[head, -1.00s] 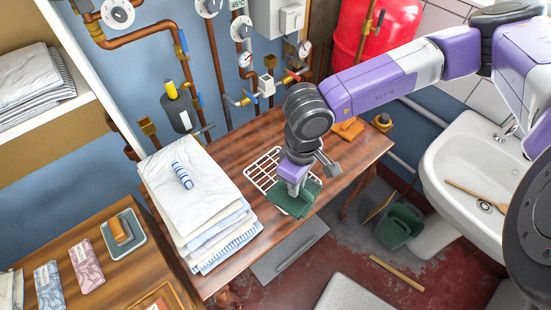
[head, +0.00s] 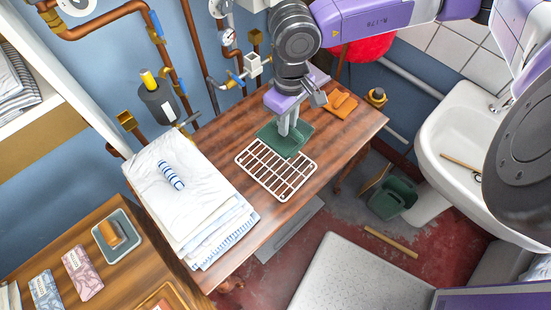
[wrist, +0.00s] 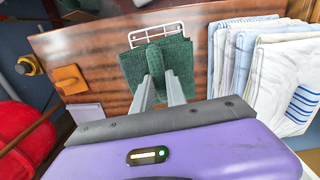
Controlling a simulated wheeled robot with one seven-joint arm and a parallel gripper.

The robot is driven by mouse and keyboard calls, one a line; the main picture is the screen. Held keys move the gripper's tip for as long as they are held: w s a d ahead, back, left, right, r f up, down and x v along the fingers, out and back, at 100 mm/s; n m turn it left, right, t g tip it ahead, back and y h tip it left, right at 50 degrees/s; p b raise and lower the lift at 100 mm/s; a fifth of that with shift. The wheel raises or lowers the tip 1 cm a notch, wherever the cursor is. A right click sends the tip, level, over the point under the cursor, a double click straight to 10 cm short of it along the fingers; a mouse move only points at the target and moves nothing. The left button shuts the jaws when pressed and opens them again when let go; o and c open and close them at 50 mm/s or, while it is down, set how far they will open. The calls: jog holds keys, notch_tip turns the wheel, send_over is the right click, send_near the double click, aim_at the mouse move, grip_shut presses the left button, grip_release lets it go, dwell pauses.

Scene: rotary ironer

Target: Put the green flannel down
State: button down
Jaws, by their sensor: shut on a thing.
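The green flannel (head: 274,141) is at the wooden table (head: 225,119), just behind the white wire rack (head: 262,184). My gripper (head: 289,134) points down and is shut on it. In the wrist view the flannel (wrist: 180,62) spreads out beyond the fingertips (wrist: 158,77), with a raised fold pinched between them. It overlaps part of the wire rack (wrist: 183,29) in that view. I cannot tell whether the flannel rests on the table or hangs just above it.
A stack of folded linen (head: 190,205) with a blue-striped roll stands left of the rack. An orange cloth (head: 341,104) lies right of my gripper. Bare tabletop shows between them. Pipes and valves line the wall behind; a sink (head: 470,125) is at right.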

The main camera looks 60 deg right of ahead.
jog(key=shift+w+d+f, duration=0.15)
jog(key=shift+w, duration=0.2)
notch_tip(320, 180, down, 20)
jog(key=p, duration=0.2)
jog(key=shift+r+p, duration=0.2)
jog(key=shift+p, duration=0.2)
jog(key=shift+f, duration=0.2)
jog(key=c, duration=1.3)
grip_release()
jog(key=shift+c, duration=0.2)
jog(key=shift+r, duration=0.1)
